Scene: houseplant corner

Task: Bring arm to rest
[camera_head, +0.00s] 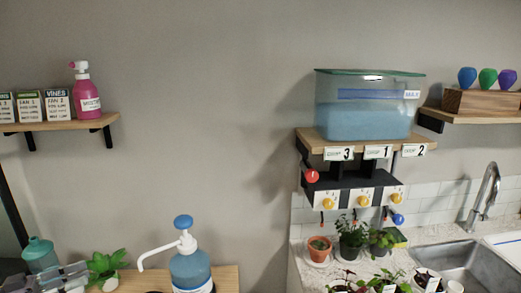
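Part of my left gripper (62,279) shows as grey links at the bottom left corner. It is cut off by the lower edge, and I cannot tell whether it is open or shut or whether it holds anything. It appears in front of a teal bottle (40,254) and left of a green leafy plant (105,265); whether it touches either is unclear. My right gripper is not in view.
A blue pump dispenser (190,262) stands on a wooden surface (226,277). A pink spray bottle (86,96) is on the left shelf (62,124). A water tank (365,108) sits above several potted plants; a sink (470,265) is at right. The middle wall is clear.

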